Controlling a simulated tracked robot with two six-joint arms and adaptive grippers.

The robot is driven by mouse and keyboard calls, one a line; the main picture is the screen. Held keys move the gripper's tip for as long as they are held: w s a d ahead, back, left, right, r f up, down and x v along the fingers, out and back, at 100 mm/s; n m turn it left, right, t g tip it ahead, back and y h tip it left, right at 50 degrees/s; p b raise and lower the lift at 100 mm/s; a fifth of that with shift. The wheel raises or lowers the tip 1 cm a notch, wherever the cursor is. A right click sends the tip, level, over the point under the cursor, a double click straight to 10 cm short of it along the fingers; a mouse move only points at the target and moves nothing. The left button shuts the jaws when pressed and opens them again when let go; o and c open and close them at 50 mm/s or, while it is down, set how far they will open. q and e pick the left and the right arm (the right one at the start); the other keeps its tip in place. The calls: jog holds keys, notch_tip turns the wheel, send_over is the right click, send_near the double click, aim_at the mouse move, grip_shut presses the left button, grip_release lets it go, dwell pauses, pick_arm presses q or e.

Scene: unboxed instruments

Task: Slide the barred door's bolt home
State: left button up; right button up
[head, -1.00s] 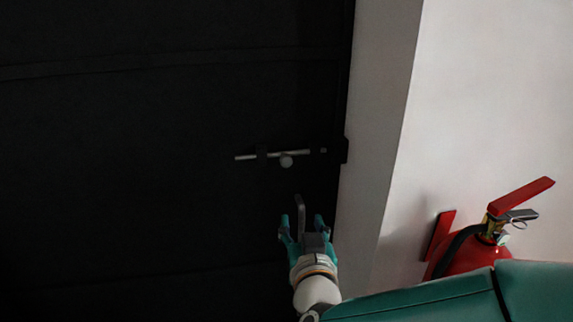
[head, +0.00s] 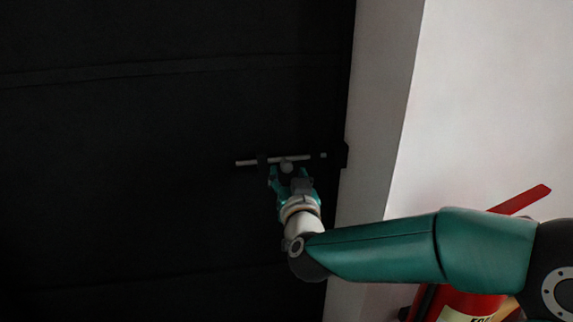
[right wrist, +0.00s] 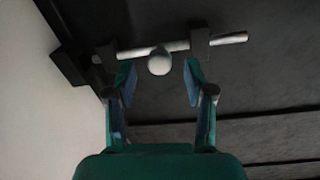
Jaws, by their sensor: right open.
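The barred door (head: 150,120) is dark and fills the left of the head view. Its pale bolt (head: 246,162) lies nearly level through two dark guides, with a round grey knob (head: 286,166) between them. A short pale tip shows beyond the right guide, with a dark gap before the dark catch (head: 341,154) at the door's edge. My right gripper (head: 288,177) is at the knob. In the right wrist view, the open fingers (right wrist: 158,80) stand on either side of the knob (right wrist: 160,62), with space visible at both sides. My left gripper is not in view.
A pale wall (head: 480,100) and door jamb (head: 380,120) stand right of the door. A red fire extinguisher (head: 455,303) is at lower right, partly hidden behind my right arm. The door surface left of the bolt is clear.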

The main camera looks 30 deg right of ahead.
aim_at(287, 170)
jog(key=shift+p+x, duration=0.3)
jog(key=shift+x, duration=1.6)
grip_shut()
